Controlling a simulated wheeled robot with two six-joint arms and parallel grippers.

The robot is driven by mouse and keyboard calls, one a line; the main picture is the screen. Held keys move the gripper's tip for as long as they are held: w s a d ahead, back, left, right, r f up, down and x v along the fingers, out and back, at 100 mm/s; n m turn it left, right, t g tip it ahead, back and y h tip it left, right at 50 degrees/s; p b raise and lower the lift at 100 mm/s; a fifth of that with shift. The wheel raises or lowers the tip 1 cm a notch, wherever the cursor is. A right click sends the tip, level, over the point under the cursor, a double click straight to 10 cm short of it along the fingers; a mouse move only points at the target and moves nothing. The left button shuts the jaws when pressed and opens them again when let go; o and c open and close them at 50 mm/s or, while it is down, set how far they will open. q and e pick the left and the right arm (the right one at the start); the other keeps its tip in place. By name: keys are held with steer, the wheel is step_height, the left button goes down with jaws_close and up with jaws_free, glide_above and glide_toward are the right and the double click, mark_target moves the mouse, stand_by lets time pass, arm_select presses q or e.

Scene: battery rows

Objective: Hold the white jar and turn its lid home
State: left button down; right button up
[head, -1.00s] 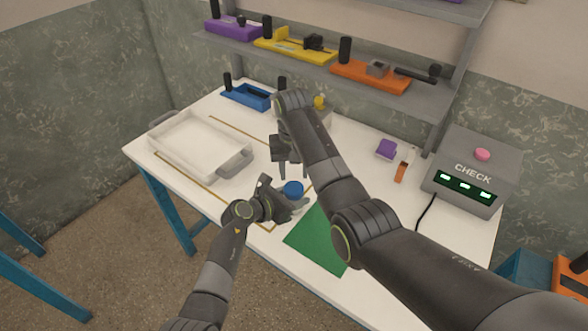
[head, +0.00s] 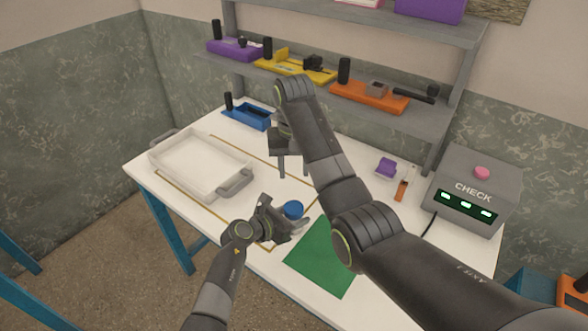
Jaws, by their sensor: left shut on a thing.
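The blue lid (head: 293,209) shows on top of the jar, close to the front edge of the table. The white jar's body is mostly hidden by my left gripper (head: 290,226), whose fingers are shut around it below the lid. I cannot tell how far the lid is turned. My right gripper (head: 293,172) points down with its two fingers apart and empty. It is above and behind the lid in the head view, clear of it.
A white tray (head: 160,166) stands at the left of the table. A green mat (head: 322,262) lies to the right of the jar. A grey CHECK box (head: 478,172), a purple block (head: 386,167) and a blue stand (head: 250,117) are further back, below the shelf (head: 375,111).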

arm_select(q)
steer(key=c, duration=0.6)
jaws_free()
steer(key=shift+c, duration=0.2)
steer(key=v, duration=1.7)
steer(key=shift+a+b, duration=0.2)
steer(key=shift+b, duration=0.1)
steer(key=shift+s, duration=0.15)
